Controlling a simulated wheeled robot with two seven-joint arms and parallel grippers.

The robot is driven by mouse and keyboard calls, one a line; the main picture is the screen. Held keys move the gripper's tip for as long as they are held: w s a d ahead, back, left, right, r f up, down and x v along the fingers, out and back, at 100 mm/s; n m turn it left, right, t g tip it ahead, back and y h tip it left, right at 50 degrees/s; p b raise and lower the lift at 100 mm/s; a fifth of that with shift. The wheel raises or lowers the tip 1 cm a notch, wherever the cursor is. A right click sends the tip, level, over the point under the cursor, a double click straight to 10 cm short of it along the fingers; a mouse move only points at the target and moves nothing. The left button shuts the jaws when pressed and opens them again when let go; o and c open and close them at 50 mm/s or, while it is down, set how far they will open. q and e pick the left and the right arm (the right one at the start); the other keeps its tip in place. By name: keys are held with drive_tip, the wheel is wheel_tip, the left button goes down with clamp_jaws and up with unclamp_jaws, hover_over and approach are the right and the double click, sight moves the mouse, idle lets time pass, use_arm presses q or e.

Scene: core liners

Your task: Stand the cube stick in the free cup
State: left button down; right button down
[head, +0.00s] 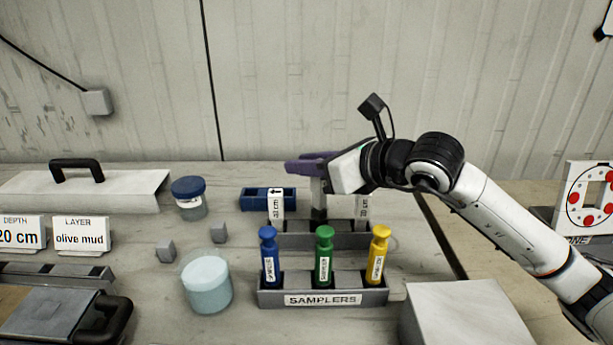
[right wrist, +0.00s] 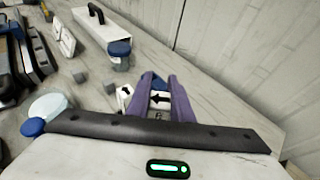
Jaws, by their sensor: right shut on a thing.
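My right gripper (head: 312,165), with purple fingers, is shut on a pale upright stick (head: 318,188); its shape behind the fingers is partly hidden. In the right wrist view, a white top with a black arrow (right wrist: 160,99) shows between the fingers. The stick's dark lower end is over the middle of a low grey rack (head: 345,241); I cannot tell whether it is inside a cup. A white arrow-marked piece (head: 276,204) stands at the rack's left, and another white labelled piece (head: 362,207) at its right. The samplers hide much of the rack. My left gripper is out of view.
A SAMPLERS holder (head: 322,299) with blue, green and yellow samplers stands in front. A blue tray (head: 254,200) lies behind the rack. Two small grey cubes (head: 219,232), a blue-lidded jar (head: 189,198) and a pale blue tub (head: 207,287) stand left. A pale box (head: 470,312) is at front right.

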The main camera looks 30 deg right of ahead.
wheel_tip(320, 180, down, 2)
drive_tip(key=shift+f, duration=0.1)
drive_tip(key=shift+f, duration=0.15)
drive_tip(key=c, duration=1.6)
unclamp_jaws()
drive_tip(key=shift+r, duration=0.25)
